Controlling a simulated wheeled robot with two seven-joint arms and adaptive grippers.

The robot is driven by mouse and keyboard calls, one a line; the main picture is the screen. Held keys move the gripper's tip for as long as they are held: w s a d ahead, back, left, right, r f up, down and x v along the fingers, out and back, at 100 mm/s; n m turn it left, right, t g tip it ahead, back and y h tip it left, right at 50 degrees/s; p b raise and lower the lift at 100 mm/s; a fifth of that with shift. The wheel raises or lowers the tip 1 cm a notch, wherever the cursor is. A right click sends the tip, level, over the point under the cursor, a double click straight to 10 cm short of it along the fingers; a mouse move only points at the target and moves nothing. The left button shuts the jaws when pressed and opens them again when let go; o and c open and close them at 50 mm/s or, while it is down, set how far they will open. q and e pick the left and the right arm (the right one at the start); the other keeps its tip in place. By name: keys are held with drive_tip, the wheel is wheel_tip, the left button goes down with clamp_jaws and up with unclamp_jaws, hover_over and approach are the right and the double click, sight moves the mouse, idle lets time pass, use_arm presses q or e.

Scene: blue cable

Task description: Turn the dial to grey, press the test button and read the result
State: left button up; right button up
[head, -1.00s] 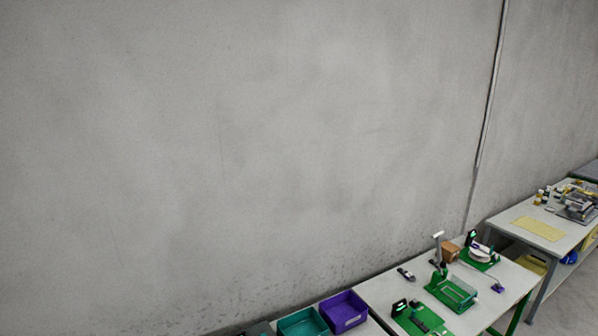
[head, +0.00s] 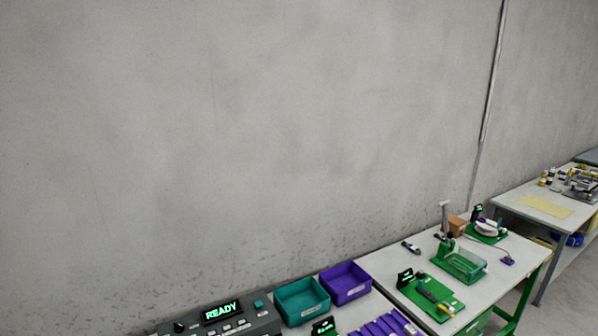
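A dark grey tester (head: 236,322) shows at the bottom of the head view, cut off by the lower edge. Its lit display (head: 220,311) reads "READY" in green letters. A small green button (head: 258,303) sits at its upper right, and a row of light keys (head: 232,328) lies below the display. A dark round knob (head: 179,327) shows at its left; I cannot tell whether it is the dial or where it points. No cable is clearly visible. Neither of my grippers is in view.
A teal bin (head: 302,300) and a purple bin (head: 345,283) stand right of the tester. A purple slotted rack (head: 385,326) is in front. A white table (head: 420,262) with green fixtures (head: 440,292) stands further right. A grey wall (head: 240,150) closes the back.

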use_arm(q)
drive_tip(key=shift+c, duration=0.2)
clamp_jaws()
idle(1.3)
